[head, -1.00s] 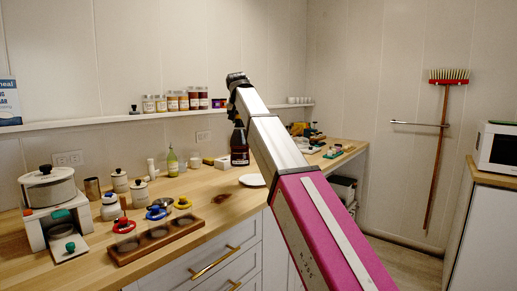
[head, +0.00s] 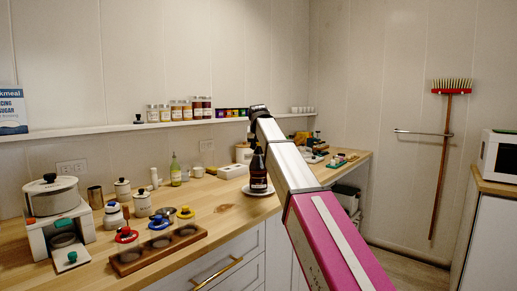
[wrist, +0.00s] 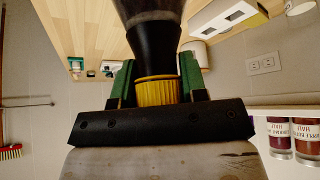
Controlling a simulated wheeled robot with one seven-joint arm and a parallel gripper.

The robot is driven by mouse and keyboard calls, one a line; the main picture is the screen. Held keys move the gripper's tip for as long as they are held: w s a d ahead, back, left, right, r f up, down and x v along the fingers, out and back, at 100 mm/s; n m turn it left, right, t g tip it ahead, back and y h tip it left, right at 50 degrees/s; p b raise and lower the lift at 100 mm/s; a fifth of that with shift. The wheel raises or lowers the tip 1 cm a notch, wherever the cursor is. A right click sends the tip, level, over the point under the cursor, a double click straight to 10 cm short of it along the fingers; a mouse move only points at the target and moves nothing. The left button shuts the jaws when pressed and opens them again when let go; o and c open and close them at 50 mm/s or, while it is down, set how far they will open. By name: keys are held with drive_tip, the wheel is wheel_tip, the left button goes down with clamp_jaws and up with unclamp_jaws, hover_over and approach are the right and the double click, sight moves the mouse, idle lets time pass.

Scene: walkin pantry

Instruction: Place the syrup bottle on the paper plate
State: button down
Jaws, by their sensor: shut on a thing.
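The dark syrup bottle (head: 258,176) is upright, with its base over the white paper plate (head: 244,188) on the wooden counter. It looks in contact with the plate, but I cannot be sure. My gripper (wrist: 158,66) is shut on the bottle's top, its green fingers on either side of the yellow cap. The bottle's dark neck (wrist: 154,45) extends away from the fingers in the wrist view. In the head view my arm hides the fingers and part of the bottle's top. The plate's rim shows around the bottle's base.
A wooden tray with round hollows (head: 158,251) lies at the counter's front left. Jars (head: 180,110) line the shelf above.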

drive_tip(key=shift+f, duration=0.45)
drive_tip(key=c, duration=0.7)
unclamp_jaws()
drive_tip(key=shift+o, duration=0.2)
drive_tip(key=v, duration=1.2)
